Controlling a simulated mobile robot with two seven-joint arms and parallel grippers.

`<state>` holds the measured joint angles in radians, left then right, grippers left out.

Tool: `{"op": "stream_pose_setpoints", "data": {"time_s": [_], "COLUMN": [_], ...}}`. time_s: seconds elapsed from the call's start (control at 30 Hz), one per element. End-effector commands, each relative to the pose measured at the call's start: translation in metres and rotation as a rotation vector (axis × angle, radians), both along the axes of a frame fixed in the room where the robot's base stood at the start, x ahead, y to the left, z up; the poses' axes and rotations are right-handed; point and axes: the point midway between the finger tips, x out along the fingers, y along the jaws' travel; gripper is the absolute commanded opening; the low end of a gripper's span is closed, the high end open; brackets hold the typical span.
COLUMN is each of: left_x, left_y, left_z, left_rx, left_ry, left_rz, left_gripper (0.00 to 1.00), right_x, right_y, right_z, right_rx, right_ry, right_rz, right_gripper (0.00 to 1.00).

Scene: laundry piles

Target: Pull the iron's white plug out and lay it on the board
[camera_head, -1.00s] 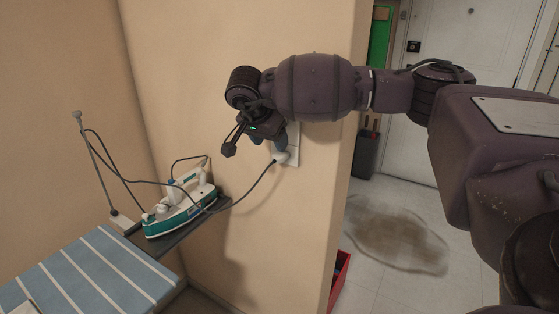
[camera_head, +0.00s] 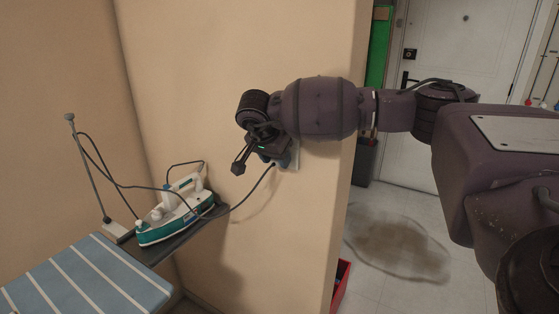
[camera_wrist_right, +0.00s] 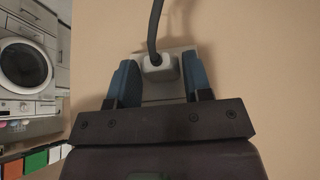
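The white plug (camera_wrist_right: 159,68) sits in the pale socket plate (camera_wrist_right: 163,92) on the wall, its grey cord leaving upward in the wrist view. My right gripper (camera_wrist_right: 164,72) is open, with one blue finger on each side of the plug and visible gaps between. In the head view my right gripper (camera_head: 280,160) is at the socket and hides the plug. The cord (camera_head: 240,203) runs from there to the white and teal iron (camera_head: 176,222), standing on a dark rest at the end of the blue striped board (camera_head: 90,278). My left gripper is not in view.
A thin upright cord holder (camera_head: 88,168) stands behind the iron. The wall corner (camera_head: 345,210) is just right of the socket. A red container (camera_head: 341,285) is on the floor beyond it. The near part of the board looks clear.

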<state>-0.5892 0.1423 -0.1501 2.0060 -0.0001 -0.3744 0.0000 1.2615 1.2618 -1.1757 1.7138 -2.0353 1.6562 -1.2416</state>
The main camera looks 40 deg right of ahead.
Motion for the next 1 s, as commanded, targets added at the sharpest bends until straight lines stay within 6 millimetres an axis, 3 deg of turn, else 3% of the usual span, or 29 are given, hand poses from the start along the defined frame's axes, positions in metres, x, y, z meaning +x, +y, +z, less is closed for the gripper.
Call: {"op": "stream_pose_setpoints", "data": {"time_s": [0.03,0.3,1.0], "left_x": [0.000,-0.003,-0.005], "left_y": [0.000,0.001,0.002], "left_z": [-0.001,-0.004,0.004], "left_rx": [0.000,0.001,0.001], "left_ry": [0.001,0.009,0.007], "left_rz": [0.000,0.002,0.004], "left_gripper": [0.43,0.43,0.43], "right_x": [0.000,0.000,-0.008], "right_y": [0.000,0.000,0.018], "right_z": [0.000,0.000,0.000], "right_rx": [0.000,0.000,-0.001], "right_ry": [0.000,0.000,0.001], "right_rz": [0.000,0.000,0.000], "right_gripper": [0.38,0.00,0.00]}}
